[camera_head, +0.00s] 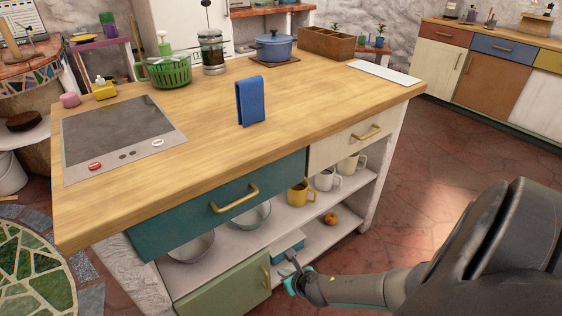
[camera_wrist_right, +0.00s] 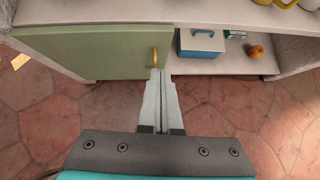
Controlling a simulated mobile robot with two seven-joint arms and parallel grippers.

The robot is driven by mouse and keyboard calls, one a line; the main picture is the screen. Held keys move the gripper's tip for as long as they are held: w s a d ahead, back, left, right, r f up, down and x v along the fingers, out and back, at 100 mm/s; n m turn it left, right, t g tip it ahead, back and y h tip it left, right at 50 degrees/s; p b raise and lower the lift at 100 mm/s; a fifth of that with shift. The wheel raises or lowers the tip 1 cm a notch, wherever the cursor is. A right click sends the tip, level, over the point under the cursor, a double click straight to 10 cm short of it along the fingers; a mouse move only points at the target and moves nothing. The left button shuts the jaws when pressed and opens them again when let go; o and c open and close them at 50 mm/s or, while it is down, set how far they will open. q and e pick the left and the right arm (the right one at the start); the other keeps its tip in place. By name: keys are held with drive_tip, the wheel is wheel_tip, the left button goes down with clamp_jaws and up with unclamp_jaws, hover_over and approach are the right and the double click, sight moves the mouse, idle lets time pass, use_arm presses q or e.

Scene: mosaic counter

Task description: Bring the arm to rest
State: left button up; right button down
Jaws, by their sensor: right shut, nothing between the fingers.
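My right gripper (camera_head: 290,262) is low in front of the counter's open shelves in the head view. In the right wrist view its two grey fingers (camera_wrist_right: 160,72) are together with nothing between them. The fingertips appear close to the brass handle (camera_wrist_right: 154,57) of the green cabinet door (camera_wrist_right: 95,55); I cannot tell whether they touch. The green door (camera_head: 225,298) looks shut in the head view, with its handle (camera_head: 266,277) just left of the gripper. My left gripper is not in view.
The wooden countertop (camera_head: 320,95) stands above my right gripper. A teal drawer (camera_head: 190,215) is over the shelves. A blue box (camera_wrist_right: 201,43) and an orange fruit (camera_wrist_right: 256,52) sit on the lower shelf. Tiled floor (camera_head: 440,170) lies open to the right.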

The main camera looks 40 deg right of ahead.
drive_tip(key=shift+s, duration=0.1)
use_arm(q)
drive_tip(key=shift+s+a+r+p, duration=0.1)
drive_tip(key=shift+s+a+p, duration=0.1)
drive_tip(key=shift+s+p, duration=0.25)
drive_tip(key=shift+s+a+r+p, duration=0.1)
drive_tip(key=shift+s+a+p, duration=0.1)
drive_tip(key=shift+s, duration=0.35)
use_arm(e)
drive_tip(key=s+a+f+m+g, duration=0.2)
drive_tip(key=s+a+f+m, duration=0.1)
drive_tip(key=s+m, duration=0.5)
drive_tip(key=s+a+f+m+g, duration=0.2)
drive_tip(key=s+a+f+m, duration=0.2)
drive_tip(key=s+m, duration=0.5)
drive_tip(key=s+a+f+m+g+y, duration=0.1)
drive_tip(key=s+a+f+m, duration=0.3)
drive_tip(key=s+m, duration=0.5)
wheel_tip(320, 180, down, 3)
drive_tip(key=m+g, duration=0.1)
drive_tip(key=m, duration=0.4)
drive_tip(key=shift+w+r, duration=0.1)
